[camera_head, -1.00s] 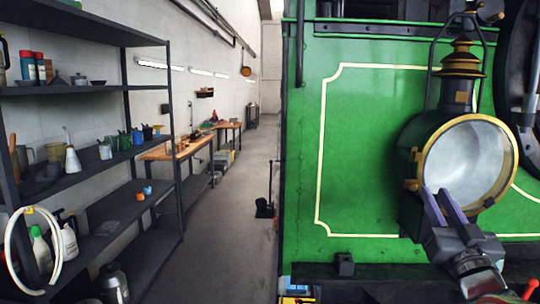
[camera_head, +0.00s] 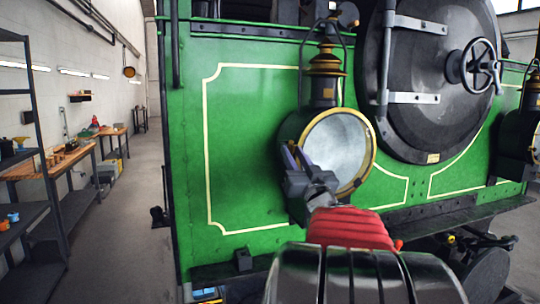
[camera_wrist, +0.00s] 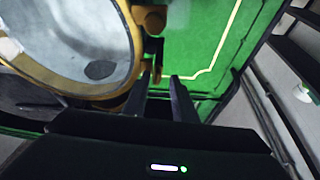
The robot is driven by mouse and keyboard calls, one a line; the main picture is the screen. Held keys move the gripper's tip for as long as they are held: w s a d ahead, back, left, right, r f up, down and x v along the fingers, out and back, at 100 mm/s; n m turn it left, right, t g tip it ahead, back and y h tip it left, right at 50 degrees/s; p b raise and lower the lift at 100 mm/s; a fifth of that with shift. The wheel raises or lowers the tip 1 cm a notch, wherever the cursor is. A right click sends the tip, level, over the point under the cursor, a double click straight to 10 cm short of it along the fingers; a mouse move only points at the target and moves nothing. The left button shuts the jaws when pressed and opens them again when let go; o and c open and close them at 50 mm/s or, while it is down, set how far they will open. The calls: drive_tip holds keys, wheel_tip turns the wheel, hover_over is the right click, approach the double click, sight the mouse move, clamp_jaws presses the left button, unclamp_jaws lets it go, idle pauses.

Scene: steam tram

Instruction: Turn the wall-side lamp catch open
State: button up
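The wall-side lamp (camera_head: 372,163) hangs on the green tram front, with a round brass rim, pale glass and a brass chimney top. It fills the upper left of the wrist view, where its brass rim (camera_wrist: 70,83) shows. A small dark piece with brass ends (camera_wrist: 153,48), seemingly the catch, sits at the rim's edge. My gripper (camera_head: 291,156) is at the lamp's left edge, and its fingers hide the catch in the head view. In the wrist view my two dark fingers (camera_wrist: 160,85) are apart, with the catch's lower end near the gap. Contact cannot be told.
A second lamp (camera_head: 518,135) is at the right edge. The round black door with its handwheel (camera_head: 480,65) is right of the lamp. A dark ledge (camera_head: 450,214) runs below. Shelving (camera_head: 35,150) and a workbench (camera_head: 75,158) stand left, beyond a clear aisle.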

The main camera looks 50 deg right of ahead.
drive_tip(key=shift+w+d+r, duration=0.1)
drive_tip(key=shift+w+d, duration=0.05)
drive_tip(key=shift+w, duration=0.05)
drive_tip(key=shift+c, duration=0.5)
drive_tip(key=shift+s, duration=0.1)
clamp_jaws()
drive_tip(key=shift+n+t+y, duration=0.4)
drive_tip(key=shift+n+y, duration=0.1)
drive_tip(key=shift+n, duration=0.5)
